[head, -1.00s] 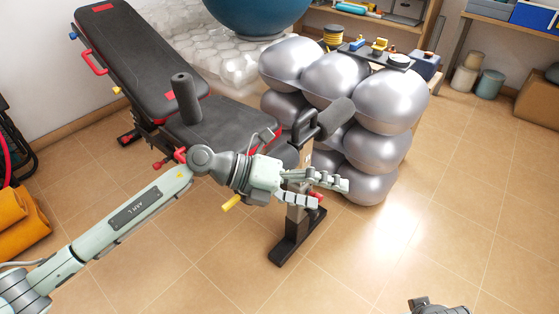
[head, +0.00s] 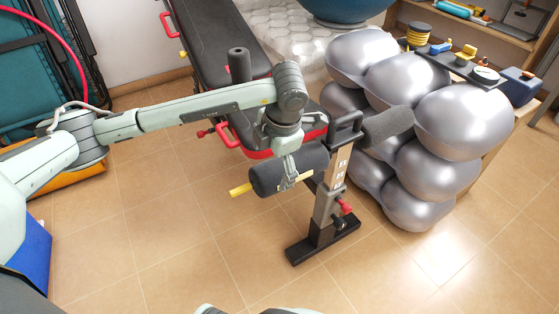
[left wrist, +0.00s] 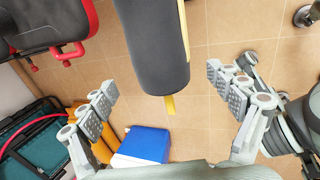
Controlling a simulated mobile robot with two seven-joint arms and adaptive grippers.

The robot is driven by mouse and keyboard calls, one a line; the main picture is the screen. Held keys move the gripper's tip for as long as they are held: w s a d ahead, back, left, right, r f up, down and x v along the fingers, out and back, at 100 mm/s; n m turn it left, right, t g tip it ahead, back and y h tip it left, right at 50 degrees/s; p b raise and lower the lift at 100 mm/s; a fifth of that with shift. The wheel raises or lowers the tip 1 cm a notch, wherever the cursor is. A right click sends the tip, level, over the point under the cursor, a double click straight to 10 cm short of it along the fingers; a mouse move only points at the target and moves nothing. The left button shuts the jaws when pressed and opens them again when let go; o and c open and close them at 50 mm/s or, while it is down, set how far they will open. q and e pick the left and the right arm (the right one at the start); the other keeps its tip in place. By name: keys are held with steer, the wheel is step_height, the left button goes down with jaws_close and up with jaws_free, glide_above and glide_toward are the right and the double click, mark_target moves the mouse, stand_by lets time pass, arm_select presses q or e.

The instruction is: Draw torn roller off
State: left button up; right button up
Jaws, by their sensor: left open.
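A dark grey foam roller (head: 265,178) lies sideways at the near side of the bench post (head: 330,195); it also shows in the left wrist view (left wrist: 155,45). A yellow piece (head: 240,190) sticks out by its left end. My left gripper (head: 287,178) comes down over this roller from above, open. In the left wrist view its fingers (left wrist: 165,90) stand on both sides of the roller's end with gaps. A second roller (head: 388,126) is on the post's other side, and a third (head: 239,65) stands upright. I cannot tell any tear. My right gripper is not in view.
The black and red bench (head: 215,40) stands behind. Stacked silver balls (head: 430,170) crowd the post's right side, with a shelf (head: 520,50) beyond. A blue box (left wrist: 145,145) shows in the left wrist view. The tiled floor in front is clear.

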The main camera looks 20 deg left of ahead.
arm_select(q)
steer(key=x, duration=0.6)
steer(key=shift+f, duration=0.4)
steer(key=shift+c, duration=0.4)
steer(key=c, duration=1.2)
steer(key=shift+a, duration=0.15)
